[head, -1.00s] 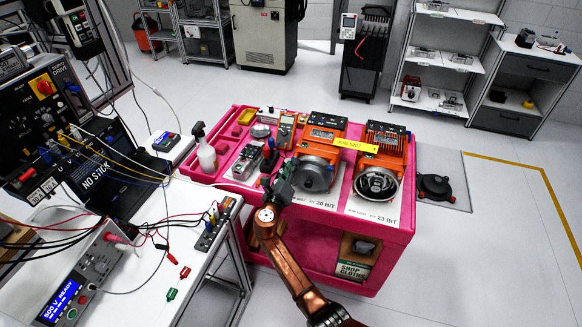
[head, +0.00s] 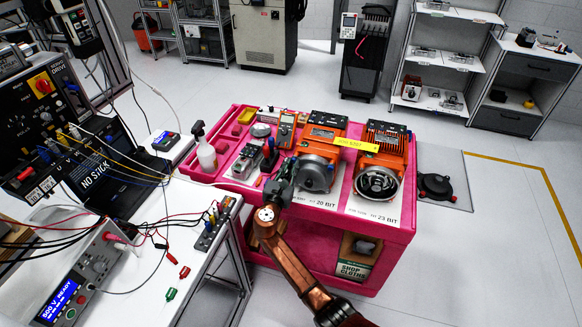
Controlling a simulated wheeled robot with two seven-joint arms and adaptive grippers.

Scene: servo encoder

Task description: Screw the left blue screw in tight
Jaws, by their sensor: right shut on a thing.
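The left orange motor (head: 325,128) stands on the pink cart above the "20 BIT" label, with a grey round encoder housing (head: 315,176) at its front. My right gripper (head: 288,169) is at the left side of this housing, close against it in the picture. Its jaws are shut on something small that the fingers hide. I cannot make out the left blue screw; the gripper covers that side of the housing. My left gripper is out of view.
The right orange motor (head: 386,140) has an open round front above the "23 BIT" label. The pink cart (head: 392,237) also bears a spray bottle (head: 205,156), a multimeter (head: 286,128) and a grey vise-like block (head: 247,160). A white bench with wiring (head: 140,285) stands left.

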